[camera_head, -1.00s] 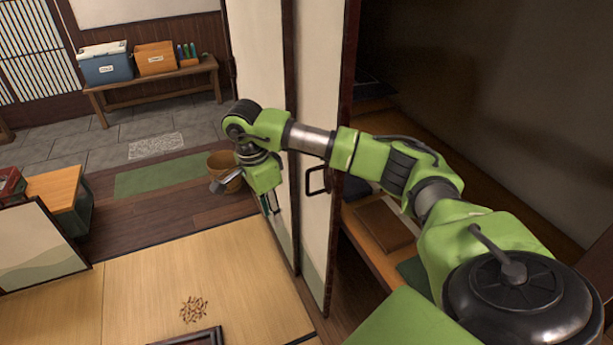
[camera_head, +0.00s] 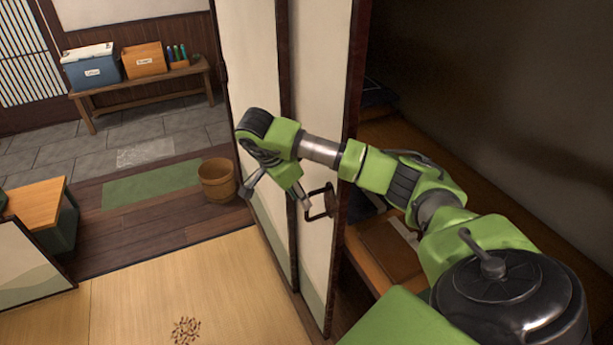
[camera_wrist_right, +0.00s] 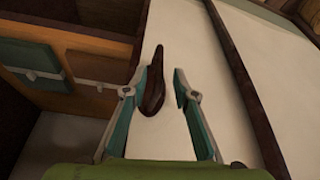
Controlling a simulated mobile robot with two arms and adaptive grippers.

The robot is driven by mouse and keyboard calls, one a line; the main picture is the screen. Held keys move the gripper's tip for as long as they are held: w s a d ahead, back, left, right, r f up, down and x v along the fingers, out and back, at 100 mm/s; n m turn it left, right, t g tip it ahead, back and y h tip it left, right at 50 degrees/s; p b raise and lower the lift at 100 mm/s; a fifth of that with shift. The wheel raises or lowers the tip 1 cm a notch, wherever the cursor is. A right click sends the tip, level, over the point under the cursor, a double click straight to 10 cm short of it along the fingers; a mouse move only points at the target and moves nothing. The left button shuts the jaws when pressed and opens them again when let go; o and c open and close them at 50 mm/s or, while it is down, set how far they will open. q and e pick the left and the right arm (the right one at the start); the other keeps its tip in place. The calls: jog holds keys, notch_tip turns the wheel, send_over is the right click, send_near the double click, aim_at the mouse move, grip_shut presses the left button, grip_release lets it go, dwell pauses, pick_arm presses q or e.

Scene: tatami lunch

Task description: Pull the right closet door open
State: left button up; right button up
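The closet door (camera_head: 322,85) is a cream panel with a dark wooden frame, standing upright. Its dark loop handle (camera_head: 321,203) is on the panel at lower middle. My right gripper (camera_head: 305,200) is beside the handle. Whether the fingertips reach past the handle is unclear. My left gripper is not in view.
The closet interior to the right of the door shows a wooden shelf (camera_head: 367,262) with a flat brown item (camera_head: 392,250). A wooden bucket (camera_head: 217,180) stands left of the door. Tatami (camera_head: 150,290) lies in front, with small brown pieces (camera_head: 185,330).

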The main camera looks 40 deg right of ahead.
aim_at(307, 217)
jog(key=p+x, duration=0.1)
jog(key=x, duration=0.4)
jog(key=shift+s, duration=0.15)
jog(key=shift+d+f, duration=0.2)
jog(key=shift+f, duration=0.3)
jog(key=shift+c, duration=0.2)
grip_shut()
